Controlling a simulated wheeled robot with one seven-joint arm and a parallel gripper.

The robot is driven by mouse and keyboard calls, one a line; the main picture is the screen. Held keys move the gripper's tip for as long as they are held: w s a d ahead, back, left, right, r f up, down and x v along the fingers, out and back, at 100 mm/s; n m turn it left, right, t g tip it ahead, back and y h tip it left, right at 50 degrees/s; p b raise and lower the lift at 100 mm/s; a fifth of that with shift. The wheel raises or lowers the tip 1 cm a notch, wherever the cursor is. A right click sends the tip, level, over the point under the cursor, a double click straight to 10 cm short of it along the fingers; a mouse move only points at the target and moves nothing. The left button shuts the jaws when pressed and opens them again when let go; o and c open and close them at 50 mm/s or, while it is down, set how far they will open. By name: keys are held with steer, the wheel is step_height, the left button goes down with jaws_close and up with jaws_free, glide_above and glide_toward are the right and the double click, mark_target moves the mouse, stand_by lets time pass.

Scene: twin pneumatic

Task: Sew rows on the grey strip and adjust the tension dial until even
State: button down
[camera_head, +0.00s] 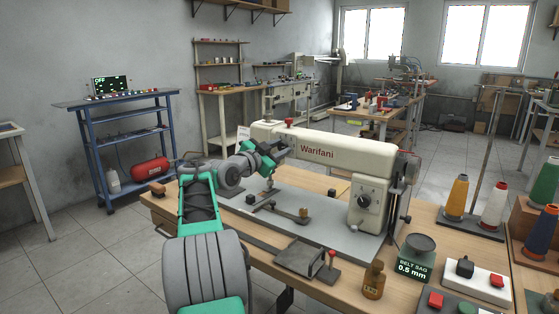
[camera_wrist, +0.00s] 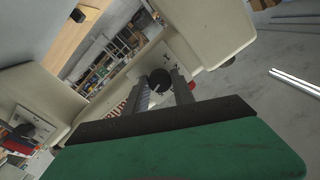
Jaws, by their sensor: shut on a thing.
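The cream sewing machine (camera_head: 330,146), marked Warifani, stands on a wooden bench. My gripper (camera_head: 276,150) is at the left end of its upper arm. In the wrist view my gripper's fingers (camera_wrist: 166,92) are closed around a small black round knob (camera_wrist: 160,77) with a pale mark, on the cream machine body. It looks like the tension dial. The head view hides this knob behind my gripper. A larger black dial (camera_head: 364,201) is on the machine's right pillar. I cannot clearly pick out the grey strip on the grey machine bed (camera_head: 335,226).
A dark plate (camera_head: 305,260) with a red-topped lever, a brown bottle (camera_head: 374,280) and a display reading BELT SAG 0.5 mm (camera_head: 413,268) stand at the bench front. Thread cones (camera_head: 494,206) and a switch box (camera_head: 477,282) are at right. A blue cart (camera_head: 118,138) stands behind left.

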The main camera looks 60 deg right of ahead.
steer(key=shift+m+b, duration=0.4)
steer(key=shift+m, duration=0.1)
steer(key=c, duration=1.1)
jaws_free()
steer(key=shift+o, duration=0.2)
steer(key=w+a, duration=0.1)
steer(key=a, duration=0.6)
steer(key=shift+a, duration=0.3)
steer(key=shift+w, duration=0.1)
